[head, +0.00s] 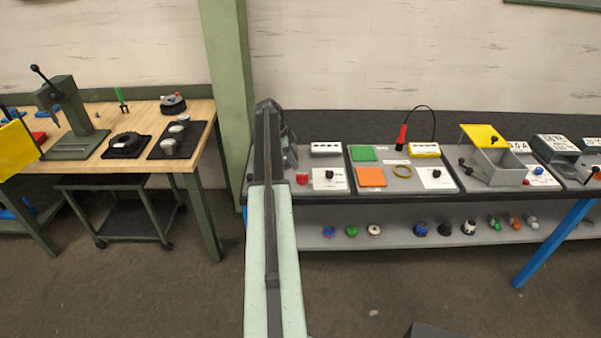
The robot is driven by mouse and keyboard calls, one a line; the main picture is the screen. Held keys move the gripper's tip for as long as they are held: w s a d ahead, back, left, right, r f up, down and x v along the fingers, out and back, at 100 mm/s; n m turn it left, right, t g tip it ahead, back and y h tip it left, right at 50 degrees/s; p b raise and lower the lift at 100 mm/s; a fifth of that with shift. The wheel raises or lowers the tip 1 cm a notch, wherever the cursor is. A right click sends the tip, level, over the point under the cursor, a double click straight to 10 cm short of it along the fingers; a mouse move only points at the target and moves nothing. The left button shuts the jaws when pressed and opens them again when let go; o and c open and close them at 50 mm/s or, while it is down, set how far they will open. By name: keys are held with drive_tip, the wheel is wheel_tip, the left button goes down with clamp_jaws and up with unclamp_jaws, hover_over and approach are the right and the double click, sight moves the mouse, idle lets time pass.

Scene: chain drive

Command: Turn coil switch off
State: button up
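I cannot tell which control is the coil switch. One black knob (330,174) sits on a white plate (322,185) on the left station of the long bench. A second black knob (436,174) sits on another white plate (437,185) on the middle station, beside an orange pad (370,177), a green pad (362,153) and a brass-coloured ring (402,171). Labels are too small to read. My arm rises in front of the bench's left end and hides part of it. My gripper's fingers do not show.
A red button (302,179) sits near my arm. A red probe (402,134) with a black cable stands behind the middle station. A grey box with a yellow lid (482,135) is to the right. A wooden workbench (88,154) stands at left, a green post (230,80) between. Open floor lies in front.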

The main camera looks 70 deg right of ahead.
sight(302, 175)
drive_tip(key=b+x, duration=0.6)
drive_tip(key=x, duration=0.1)
drive_tip(key=shift+f, duration=0.2)
drive_tip(key=shift+r, duration=0.1)
clamp_jaws()
drive_tip(key=shift+w+d+r, duration=0.1)
drive_tip(key=shift+d, duration=0.05)
